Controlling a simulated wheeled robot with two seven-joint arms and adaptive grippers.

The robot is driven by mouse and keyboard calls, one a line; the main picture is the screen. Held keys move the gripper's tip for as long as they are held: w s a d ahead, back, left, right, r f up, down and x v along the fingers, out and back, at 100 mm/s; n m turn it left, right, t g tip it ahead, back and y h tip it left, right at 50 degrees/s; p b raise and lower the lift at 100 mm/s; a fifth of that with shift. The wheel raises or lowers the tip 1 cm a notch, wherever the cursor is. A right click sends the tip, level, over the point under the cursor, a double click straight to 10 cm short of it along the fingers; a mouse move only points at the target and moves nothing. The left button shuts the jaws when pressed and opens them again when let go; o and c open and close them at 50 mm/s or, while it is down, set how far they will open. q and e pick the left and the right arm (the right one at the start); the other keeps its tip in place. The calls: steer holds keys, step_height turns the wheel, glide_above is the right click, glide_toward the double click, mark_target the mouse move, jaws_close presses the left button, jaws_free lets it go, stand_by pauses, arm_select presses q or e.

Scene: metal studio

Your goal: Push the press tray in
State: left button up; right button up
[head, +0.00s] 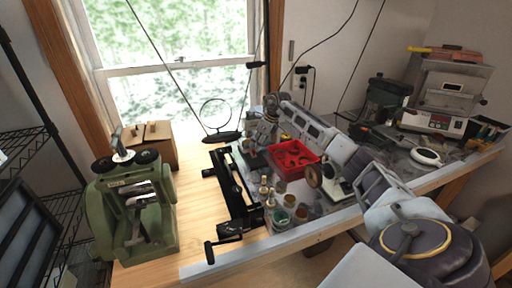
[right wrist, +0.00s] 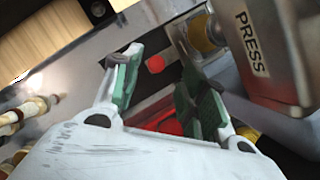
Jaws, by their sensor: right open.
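The press (right wrist: 265,50) is a grey metal block with the word PRESS on its side, at the upper right of the right wrist view. A pale, frame-like part (right wrist: 178,42) with a brass cylinder sits beside it; I cannot tell for sure whether this is the tray. My right gripper (right wrist: 160,66) is open and empty, with its green-padded fingers apart close to the press. I cannot tell whether a finger touches it. In the head view my right arm reaches to the back of the bench, and the press is hard to make out there. My left gripper is out of view.
A red tray (head: 292,159) lies beside my right arm, with small bottles (head: 265,190) in front. A black rail-like device (head: 232,190) and a green rolling mill (head: 133,213) stand to the left. Bare wood (head: 192,235) lies between those two.

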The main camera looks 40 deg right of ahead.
steer(key=v, duration=0.8)
steer(key=shift+r, duration=0.2)
steer(key=shift+f, duration=0.1)
stand_by(0.4)
